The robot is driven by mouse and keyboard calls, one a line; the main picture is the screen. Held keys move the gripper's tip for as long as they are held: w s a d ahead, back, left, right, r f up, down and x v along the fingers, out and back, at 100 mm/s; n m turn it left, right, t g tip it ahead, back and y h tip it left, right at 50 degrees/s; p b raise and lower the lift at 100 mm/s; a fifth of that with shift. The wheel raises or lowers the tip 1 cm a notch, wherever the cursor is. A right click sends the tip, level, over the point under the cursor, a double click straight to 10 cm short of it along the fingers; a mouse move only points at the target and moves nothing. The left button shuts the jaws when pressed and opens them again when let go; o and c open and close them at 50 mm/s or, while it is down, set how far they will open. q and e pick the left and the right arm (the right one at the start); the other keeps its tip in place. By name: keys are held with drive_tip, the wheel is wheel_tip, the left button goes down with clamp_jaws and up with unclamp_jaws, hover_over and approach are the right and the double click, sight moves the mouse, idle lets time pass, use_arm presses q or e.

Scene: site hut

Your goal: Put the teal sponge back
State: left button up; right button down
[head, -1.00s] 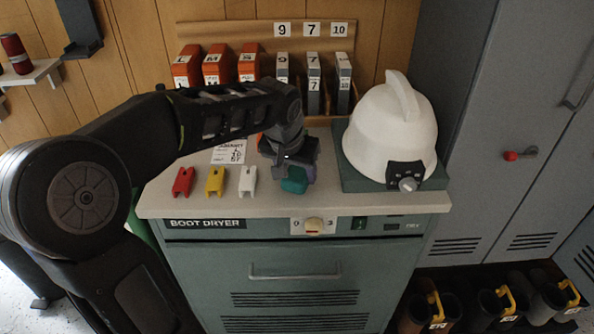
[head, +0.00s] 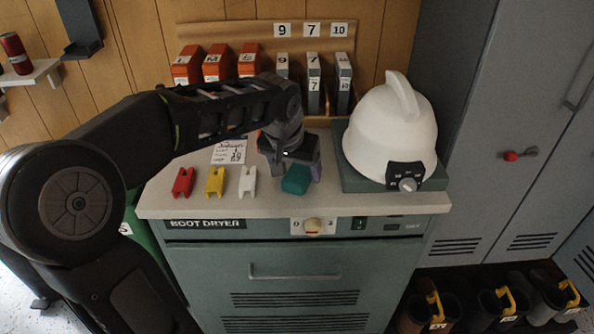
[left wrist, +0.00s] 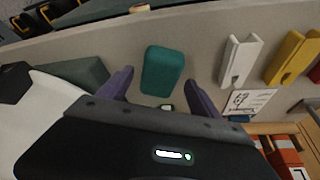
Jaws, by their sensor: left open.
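The teal sponge (head: 296,180) lies on the pale top of the boot dryer (head: 270,205), near its front edge and left of the white helmet. My left gripper (head: 292,160) is just above and behind it in the head view, partly hiding its back. In the left wrist view, the sponge (left wrist: 163,68) lies between and a little beyond the open purple fingers (left wrist: 159,80), with a visible gap on both sides. The gripper holds nothing. My right gripper is not in view.
A white helmet (head: 388,130) on a green base stands at the right. Red (head: 184,182), yellow (head: 215,182) and white (head: 248,182) clips lie left of the sponge. A paper label (head: 229,152) lies behind them. Orange and grey boxes stand in a wooden rack (head: 265,55) behind.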

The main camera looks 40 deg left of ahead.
use_arm(q)
drive_tip(key=v, duration=1.1)
idle(1.5)
